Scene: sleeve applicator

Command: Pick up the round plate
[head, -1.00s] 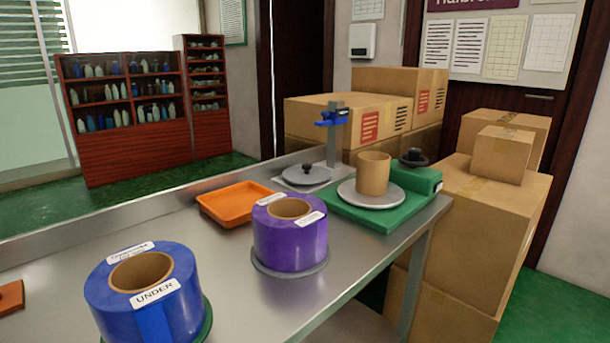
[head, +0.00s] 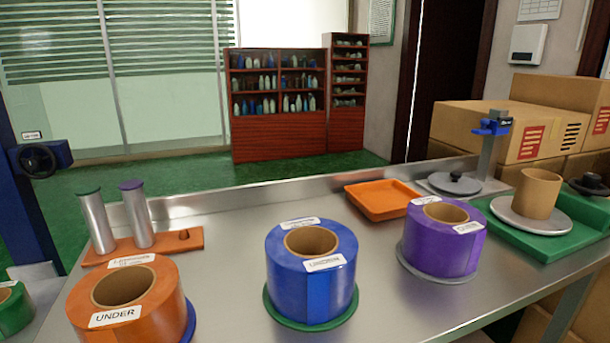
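In the head view, two grey discs could be the round plate, and I cannot tell which one is meant. One round plate (head: 508,216) lies on a green block (head: 547,246) at the right, with a brown cardboard core (head: 539,190) standing on it. The other grey disc (head: 438,182) has a black knob on top and lies on a flat grey base under a stand with a blue clamp (head: 492,127). Neither of my grippers is in view.
Orange (head: 160,300), blue (head: 312,272) and purple (head: 440,238) rolls stand along the metal table (head: 225,240). An orange tray (head: 383,201) lies behind the purple roll. An orange rack (head: 188,250) holds two metal cylinders. Cardboard boxes (head: 520,127) are behind at right.

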